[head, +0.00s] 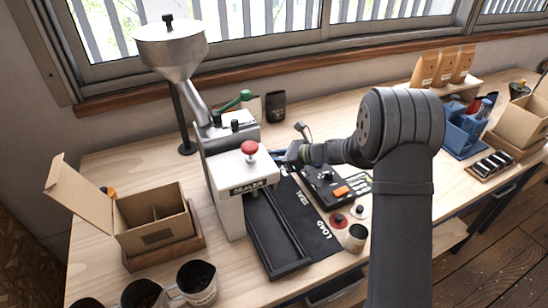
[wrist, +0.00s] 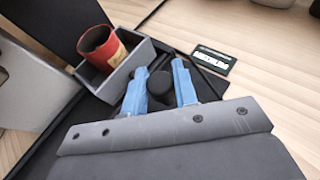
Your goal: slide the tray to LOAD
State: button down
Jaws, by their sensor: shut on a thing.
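My gripper (head: 281,154) is at the right side of the white sealer (head: 243,172), near the back end of the black mat (head: 312,228). In the wrist view its blue fingers (wrist: 159,72) are shut on a dark round knob (wrist: 160,84) beside the grey tray (wrist: 147,54). A red cup-like container (wrist: 100,44) stands tilted in the picture inside the tray. The word LOAD (head: 323,230) is on the front part of the mat, and SEAL (head: 303,198) is farther back. In the head view the sealer and gripper hide most of the tray.
A dark rail frame (head: 274,240) runs along the mat's left side. A black control box (head: 328,183) with an orange button stands to the right. An open carton (head: 150,220) stands at left.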

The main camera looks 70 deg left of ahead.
jog(key=d, duration=2.2)
jog(key=c, duration=1.1)
grip_release()
jog(key=shift+c, duration=0.2)
jog(key=shift+w, duration=0.1)
jog(key=v, duration=1.7)
jog(key=shift+d+r, duration=0.1)
jog(key=shift+r, duration=0.05)
